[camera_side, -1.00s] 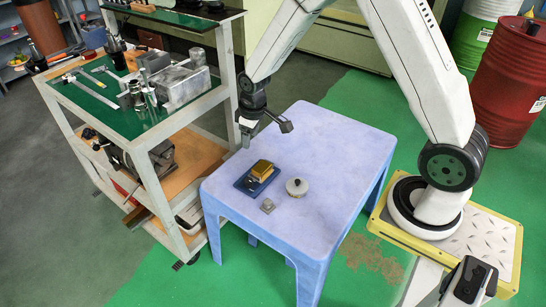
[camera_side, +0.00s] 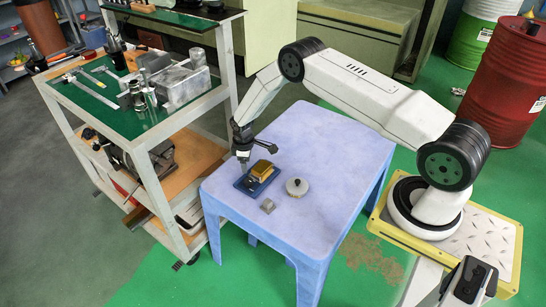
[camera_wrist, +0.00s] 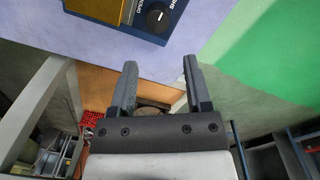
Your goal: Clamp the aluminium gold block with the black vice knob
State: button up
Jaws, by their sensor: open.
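The gold block (camera_side: 262,169) sits on the blue vice (camera_side: 249,186) on the blue-lavender table. The block's edge (camera_wrist: 98,8) and the vice's blue base (camera_wrist: 128,31) show at the top of the wrist view. The black vice knob (camera_wrist: 157,17) is a round dial with a white mark, at the right end of that base. My gripper (camera_side: 243,163) is above the left side of the vice in the side view. In the wrist view my gripper (camera_wrist: 157,72) has its fingers apart with nothing between them, and the knob lies beyond the fingertips.
A round silver-grey piece with a black knob (camera_side: 297,187) and a small grey block (camera_side: 268,205) stand on the table (camera_side: 330,150) near the vice. A tooling cart (camera_side: 115,115) with metal tools stands close at the left. The table's right side is clear.

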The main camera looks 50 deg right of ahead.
aim_at(248, 180)
jog(key=shift+d+f, duration=0.2)
jog(key=shift+f, duration=0.6)
jog(key=shift+f, duration=0.1)
jog(key=shift+d+f, duration=0.15)
jog(key=shift+f, duration=3.6)
jog(key=shift+w, duration=0.1)
grip_shut()
